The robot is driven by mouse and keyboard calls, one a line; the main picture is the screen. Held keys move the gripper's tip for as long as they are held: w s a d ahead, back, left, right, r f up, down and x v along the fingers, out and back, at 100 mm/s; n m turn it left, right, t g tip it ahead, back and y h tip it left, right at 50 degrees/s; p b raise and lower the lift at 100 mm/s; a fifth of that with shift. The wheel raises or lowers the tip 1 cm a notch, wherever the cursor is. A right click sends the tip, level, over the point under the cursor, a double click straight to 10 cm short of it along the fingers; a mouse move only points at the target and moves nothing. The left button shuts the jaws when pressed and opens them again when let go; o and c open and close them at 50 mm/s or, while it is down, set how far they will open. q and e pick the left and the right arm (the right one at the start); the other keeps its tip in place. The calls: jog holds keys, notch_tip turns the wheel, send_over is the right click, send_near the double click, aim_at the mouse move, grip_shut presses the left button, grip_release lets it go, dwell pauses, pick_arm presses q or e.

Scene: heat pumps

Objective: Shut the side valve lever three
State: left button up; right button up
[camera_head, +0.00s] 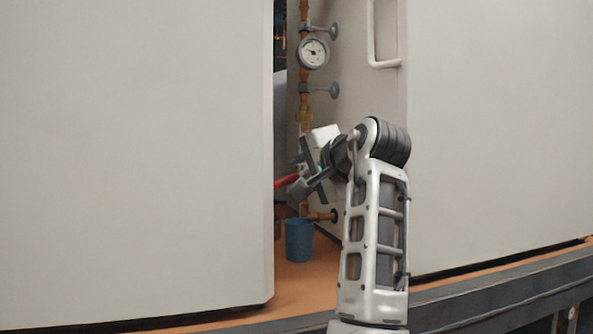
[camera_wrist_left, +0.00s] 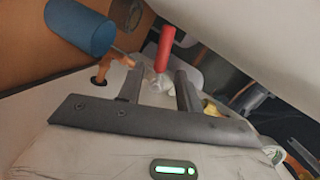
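The red valve lever (camera_head: 287,181) sticks out to the left beside the copper pipe in the gap between the white panels. In the left wrist view the red lever (camera_wrist_left: 165,48) lies just past my fingertips, in line with the space between them. A pale valve part (camera_wrist_left: 157,83) shows at its base. My left gripper (camera_head: 299,172) is open around the lever's near end; its two dark fingers (camera_wrist_left: 158,84) stand apart. I cannot tell whether either finger touches the lever. My arm and gripper hide part of the valve. My right gripper is not in view.
A blue cup (camera_head: 299,240) stands on the orange floor below the lever and also shows in the wrist view (camera_wrist_left: 80,27). A round gauge (camera_head: 312,53) sits higher on the pipe. Large white panels (camera_head: 135,150) close in the gap on both sides.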

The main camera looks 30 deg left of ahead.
aim_at(299, 176)
pick_arm(q)
jog(key=shift+p+x, duration=0.3)
jog(key=shift+x, duration=1.6)
jog(key=shift+w+d, duration=0.1)
grip_shut()
